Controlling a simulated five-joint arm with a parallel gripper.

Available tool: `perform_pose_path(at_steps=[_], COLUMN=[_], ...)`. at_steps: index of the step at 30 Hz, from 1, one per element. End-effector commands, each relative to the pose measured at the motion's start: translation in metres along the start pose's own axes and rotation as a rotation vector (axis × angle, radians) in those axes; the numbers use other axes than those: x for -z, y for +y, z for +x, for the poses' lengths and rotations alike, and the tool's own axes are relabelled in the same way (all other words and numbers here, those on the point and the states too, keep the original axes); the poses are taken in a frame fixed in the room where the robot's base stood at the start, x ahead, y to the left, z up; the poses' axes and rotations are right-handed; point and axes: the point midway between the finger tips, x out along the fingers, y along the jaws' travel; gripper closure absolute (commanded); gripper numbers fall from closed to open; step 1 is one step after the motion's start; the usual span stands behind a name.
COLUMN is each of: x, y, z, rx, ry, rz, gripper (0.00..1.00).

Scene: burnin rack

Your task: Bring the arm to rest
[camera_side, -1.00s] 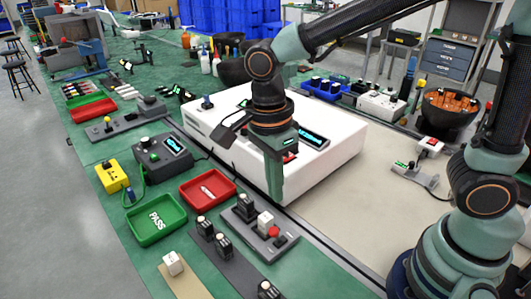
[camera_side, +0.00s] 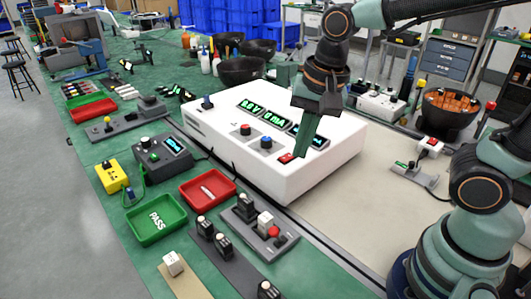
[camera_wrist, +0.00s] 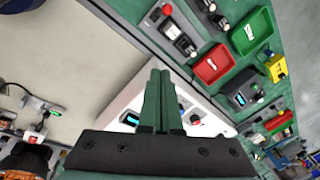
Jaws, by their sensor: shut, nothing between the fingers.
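My gripper (camera_side: 305,150) hangs over the right part of the white instrument box (camera_side: 225,143) in the side view, its fingers pointing down near the red switch on the box top. In the wrist view the two green fingers of my gripper (camera_wrist: 158,75) lie together with nothing between them. The white box (camera_wrist: 122,103) shows behind them. The box top carries lit green displays, a red knob (camera_side: 245,129) and a blue knob (camera_side: 266,142). I cannot tell the exact gap between fingertips and box.
A green PASS tray (camera_side: 156,219) and a red tray (camera_side: 207,188) sit left of the box. A grey button fixture (camera_side: 257,230) stands in front. A dark bowl of orange parts (camera_side: 450,112) is at the right. The beige mat (camera_side: 375,205) has free room.

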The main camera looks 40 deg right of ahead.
Motion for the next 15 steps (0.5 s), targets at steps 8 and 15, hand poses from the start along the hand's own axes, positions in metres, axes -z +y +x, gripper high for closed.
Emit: perform_pose_path(at_steps=[8, 15], x=[0.036, 0.053], y=[0.031, 0.05], z=[-0.023, -0.032], rx=[0.099, 0.097], ry=[0.152, 0.274], rz=[-0.507, -0.822], gripper=[1.0, 1.0])
